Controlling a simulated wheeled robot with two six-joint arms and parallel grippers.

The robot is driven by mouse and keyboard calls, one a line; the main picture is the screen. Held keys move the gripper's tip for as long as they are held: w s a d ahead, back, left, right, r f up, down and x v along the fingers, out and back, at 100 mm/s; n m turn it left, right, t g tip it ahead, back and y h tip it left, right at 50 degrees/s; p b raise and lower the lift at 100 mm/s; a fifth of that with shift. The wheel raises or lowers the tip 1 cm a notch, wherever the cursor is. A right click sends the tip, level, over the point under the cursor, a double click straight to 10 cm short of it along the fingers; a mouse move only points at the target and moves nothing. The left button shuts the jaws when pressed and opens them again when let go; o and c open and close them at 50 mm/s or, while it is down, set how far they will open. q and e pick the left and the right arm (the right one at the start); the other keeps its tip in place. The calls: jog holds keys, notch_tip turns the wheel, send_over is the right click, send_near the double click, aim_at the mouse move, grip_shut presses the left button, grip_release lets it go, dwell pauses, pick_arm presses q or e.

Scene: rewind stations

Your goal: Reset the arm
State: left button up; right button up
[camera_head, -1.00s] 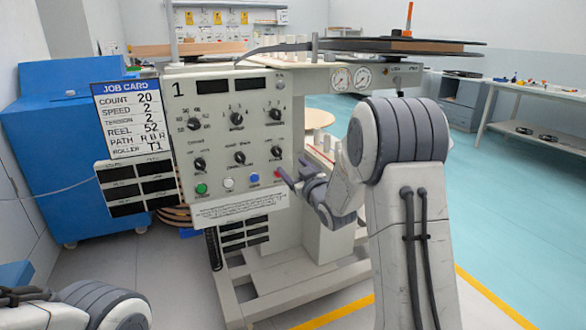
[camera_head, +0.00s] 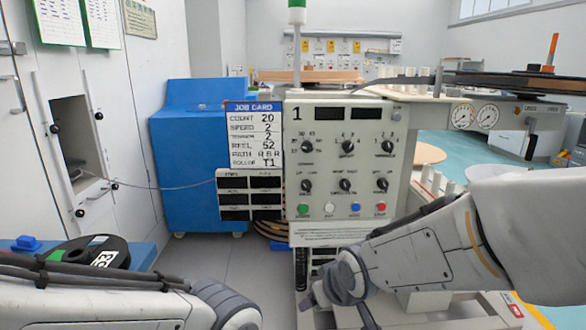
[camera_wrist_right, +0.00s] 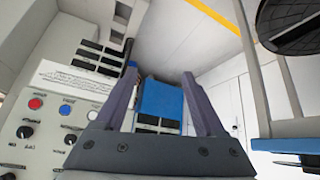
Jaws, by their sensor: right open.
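My right arm comes in from the right in the head view, and its gripper (camera_head: 338,304) is low in front of the machine's lower front. In the right wrist view the right gripper (camera_wrist_right: 158,78) has its two fingers apart with nothing between them. My left arm crosses the bottom left of the head view; its gripper is not visible. The control panel (camera_head: 345,222) marked 1 stands upright above my right gripper, with knobs, a row of coloured buttons and dark displays. It also shows in the right wrist view (camera_wrist_right: 50,112).
A job card (camera_head: 253,106) hangs left of the panel. A blue cabinet (camera_head: 190,170) stands behind it. A black reel (camera_head: 100,250) lies on a blue surface at left. A large flat reel (camera_head: 510,82) sits on top of the machine. Grey floor (camera_head: 225,262) is open left of the machine.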

jog(key=s+f+n+g+h, duration=0.15)
jog(key=s+g, duration=0.55)
jog(key=s, duration=1.5)
notch_tip(320, 180, up, 30)
jog(key=p, duration=3)
jog(key=shift+a+f+n, duration=0.15)
jog(key=shift+a+n, duration=0.2)
jog(key=shift+a, duration=0.05)
